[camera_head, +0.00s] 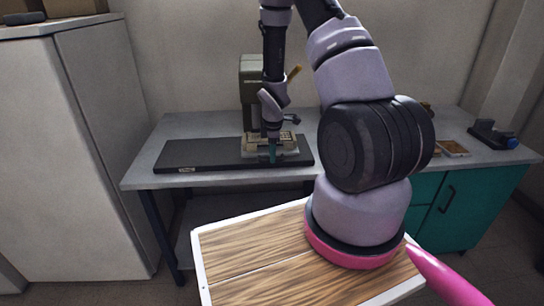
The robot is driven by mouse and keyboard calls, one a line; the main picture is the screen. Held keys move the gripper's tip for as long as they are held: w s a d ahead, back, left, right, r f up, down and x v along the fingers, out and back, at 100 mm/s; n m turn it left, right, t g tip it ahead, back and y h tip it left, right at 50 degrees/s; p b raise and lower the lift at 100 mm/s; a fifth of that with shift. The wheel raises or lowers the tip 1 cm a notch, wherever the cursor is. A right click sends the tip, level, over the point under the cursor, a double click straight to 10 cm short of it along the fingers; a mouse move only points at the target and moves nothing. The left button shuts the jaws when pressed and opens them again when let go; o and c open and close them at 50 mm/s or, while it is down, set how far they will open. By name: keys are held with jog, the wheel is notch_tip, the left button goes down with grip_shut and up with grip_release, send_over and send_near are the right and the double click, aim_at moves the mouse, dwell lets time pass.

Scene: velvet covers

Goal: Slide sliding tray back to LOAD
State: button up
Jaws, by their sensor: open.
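A long dark base (205,154) lies on the grey workbench, with a small pale label on its left front edge, too small to read. The beige sliding tray (287,148) sits at the right part of this base, in front of an olive-grey upright machine (250,80). My gripper (272,157) points down at the tray's front side, with teal fingertips. It is open. The fingers are small and partly overlap the tray, so I cannot tell whether they touch it. My wrist hides part of the tray and machine.
The left part of the base is bare. A tall pale cabinet (75,150) stands left of the workbench (170,128). A dark device with a blue end (494,135) and a small wooden-coloured tray (452,147) lie at the right. Teal drawers (470,205) are below.

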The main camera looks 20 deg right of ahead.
jog(key=shift+w+f, duration=0.15)
jog(key=shift+f, duration=0.7)
grip_shut()
dwell(0.8)
